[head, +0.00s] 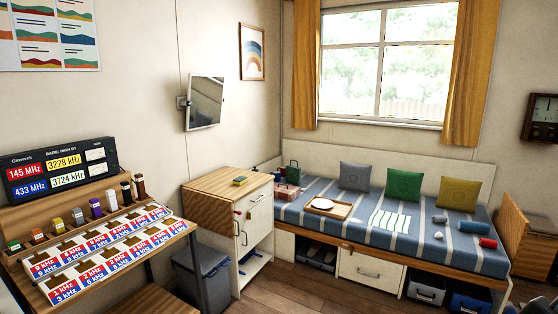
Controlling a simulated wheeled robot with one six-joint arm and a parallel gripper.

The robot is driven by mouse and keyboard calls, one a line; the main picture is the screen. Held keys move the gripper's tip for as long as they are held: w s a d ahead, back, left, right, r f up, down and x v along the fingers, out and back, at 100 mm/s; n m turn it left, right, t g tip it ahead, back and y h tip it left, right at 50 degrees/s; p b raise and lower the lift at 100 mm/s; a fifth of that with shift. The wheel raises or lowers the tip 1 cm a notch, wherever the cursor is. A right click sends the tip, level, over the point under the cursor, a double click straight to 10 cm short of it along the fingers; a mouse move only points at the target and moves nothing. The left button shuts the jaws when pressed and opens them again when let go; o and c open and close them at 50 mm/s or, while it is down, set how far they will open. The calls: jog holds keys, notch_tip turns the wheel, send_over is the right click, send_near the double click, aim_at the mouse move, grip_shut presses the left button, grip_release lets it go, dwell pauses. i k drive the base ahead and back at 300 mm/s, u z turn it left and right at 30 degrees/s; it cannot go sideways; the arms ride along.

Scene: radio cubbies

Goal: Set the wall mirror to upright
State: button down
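The wall mirror (206,102) hangs on the left wall, above and a little left of the wooden-topped cabinet. My gripper is not in view.
A cabinet (212,196) stands below the mirror, with a grey bin (201,278) beside it. A desk with labelled cards (100,255) and a frequency board (62,168) fills the left front. A bed (385,225) lies right. Wooden floor (310,290) is open in front.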

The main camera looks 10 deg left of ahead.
aim_at(205, 92)
jog(key=z, duration=0.05)
jog(key=i, duration=1.6)
jog(key=u, duration=0.45)
jog(key=i, duration=2.05)
jog(key=u, duration=1.05)
jog(key=i, duration=1.2)
jog(key=u, duration=0.45)
